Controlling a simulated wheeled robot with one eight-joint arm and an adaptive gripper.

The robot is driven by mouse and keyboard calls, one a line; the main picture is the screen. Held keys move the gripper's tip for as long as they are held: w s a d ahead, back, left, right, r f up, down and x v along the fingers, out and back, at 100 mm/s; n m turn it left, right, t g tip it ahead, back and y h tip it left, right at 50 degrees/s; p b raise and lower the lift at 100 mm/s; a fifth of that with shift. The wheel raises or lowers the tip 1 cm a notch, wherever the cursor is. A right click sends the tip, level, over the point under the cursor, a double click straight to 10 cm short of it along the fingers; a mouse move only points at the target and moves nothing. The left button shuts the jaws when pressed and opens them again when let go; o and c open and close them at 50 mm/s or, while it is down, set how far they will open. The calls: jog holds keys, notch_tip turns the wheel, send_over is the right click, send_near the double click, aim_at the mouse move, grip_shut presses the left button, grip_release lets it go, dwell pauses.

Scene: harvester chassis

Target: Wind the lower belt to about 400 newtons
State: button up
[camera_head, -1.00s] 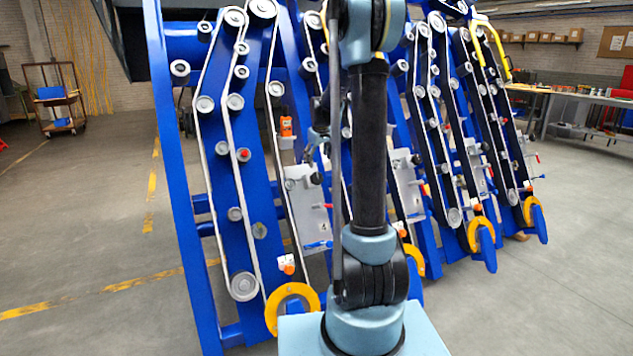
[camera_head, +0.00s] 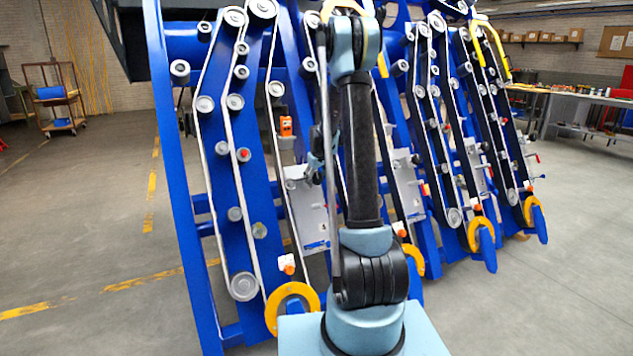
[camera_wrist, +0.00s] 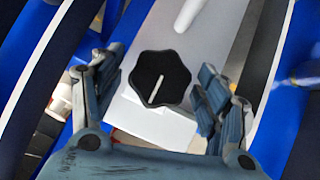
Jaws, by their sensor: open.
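A black lobed knob (camera_wrist: 160,78) with a white pointer line sits in the middle of the wrist view, in front of a pale grey panel (camera_wrist: 217,40). My gripper (camera_wrist: 160,90) is open, with one finger on each side of the knob and visible gaps to it. In the head view the grey panel (camera_head: 308,215) stands on the blue chassis, and my gripper is largely hidden behind my arm. Pale belts (camera_head: 230,150) run over grey rollers on the blue frames. I cannot tell which one is the lower belt. No tension reading is legible.
An orange device (camera_head: 286,126) sits above the panel, and a white-and-orange one (camera_head: 288,264) below it near a yellow ring (camera_head: 291,306). A white rod (camera_wrist: 188,14) sticks out near the knob.

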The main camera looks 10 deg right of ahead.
jog(key=shift+w+f, duration=0.1)
jog(key=shift+f, duration=0.2)
jog(key=c, duration=1.1)
jog(key=shift+o, duration=0.2)
jog(key=m+g+y, duration=0.1)
jog(key=m+y, duration=0.1)
jog(key=m, duration=0.1)
jog(key=shift+w+d+y, duration=0.1)
jog(key=shift+d+y, duration=0.05)
jog(key=shift+y, duration=0.15)
jog(key=m+y, duration=0.3)
jog(key=shift+m, duration=0.3)
